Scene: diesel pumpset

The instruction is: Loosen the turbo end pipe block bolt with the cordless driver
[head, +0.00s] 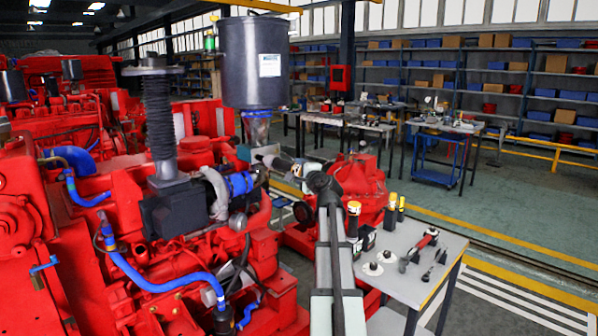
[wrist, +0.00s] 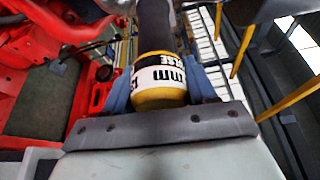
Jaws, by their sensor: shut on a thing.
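My gripper (wrist: 159,88) has its two blue-grey fingers shut around the cordless driver (wrist: 158,72), which shows a yellow end, a white band with partly readable black lettering and a dark grey body. In the head view my gripper (head: 284,163) is at the right of the red engine's turbo end, beside the blue hose coupling (head: 239,184) and below the grey canister. The silver elbow pipe (head: 215,192) joins that coupling on the left. The pipe block bolt is too small or hidden to make out, and I cannot tell whether the driver touches anything.
A grey side table (head: 428,262) at the right holds several yellow-topped black tools (head: 391,211), a red-and-black tool (head: 420,246) and small round parts. A large grey canister (head: 252,62) stands over the engine (head: 120,200). Open floor lies beyond the table.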

